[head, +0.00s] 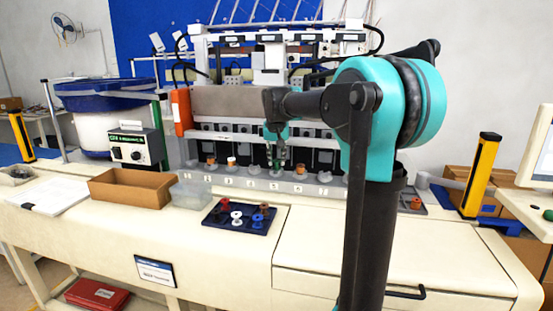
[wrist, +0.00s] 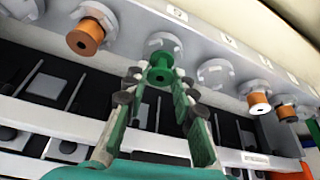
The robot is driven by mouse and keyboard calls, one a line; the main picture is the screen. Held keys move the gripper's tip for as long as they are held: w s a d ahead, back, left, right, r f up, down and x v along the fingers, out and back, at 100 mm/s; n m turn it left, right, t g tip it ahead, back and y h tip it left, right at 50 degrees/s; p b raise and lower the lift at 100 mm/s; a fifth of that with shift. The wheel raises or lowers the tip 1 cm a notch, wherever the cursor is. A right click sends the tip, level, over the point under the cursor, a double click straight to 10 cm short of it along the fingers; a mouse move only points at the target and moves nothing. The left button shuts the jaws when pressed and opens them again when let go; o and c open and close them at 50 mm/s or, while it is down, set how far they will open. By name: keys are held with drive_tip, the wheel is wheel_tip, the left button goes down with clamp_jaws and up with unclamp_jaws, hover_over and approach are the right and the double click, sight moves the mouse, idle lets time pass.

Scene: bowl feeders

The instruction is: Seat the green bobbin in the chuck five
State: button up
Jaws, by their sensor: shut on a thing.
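My gripper (head: 277,160) reaches down to the row of chucks on the machine's grey rail. In the wrist view its green fingers (wrist: 157,90) are shut on the green bobbin (wrist: 160,72). The bobbin is lined up with a pale lobed chuck (wrist: 164,40), which it partly hides. This chuck looks like chuck five by its place in the row, but its label is too blurred to read surely. I cannot tell whether the bobbin is fully down in it. In the head view the fingers mostly hide the bobbin.
A neighbouring chuck (wrist: 215,72) is empty. Orange bobbins (wrist: 85,37) stand in chucks on both sides; one bobbin (wrist: 258,103) has white with its orange. A dark blue tray (head: 222,226) holds several bobbins. A cardboard box (head: 130,189) and a clear bin (head: 190,194) stand left of it.

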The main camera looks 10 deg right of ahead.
drive_tip(key=shift+f, duration=0.4)
drive_tip(key=o, duration=0.6)
drive_tip(key=shift+o, duration=0.2)
drive_tip(key=v, duration=1.1)
idle(0.5)
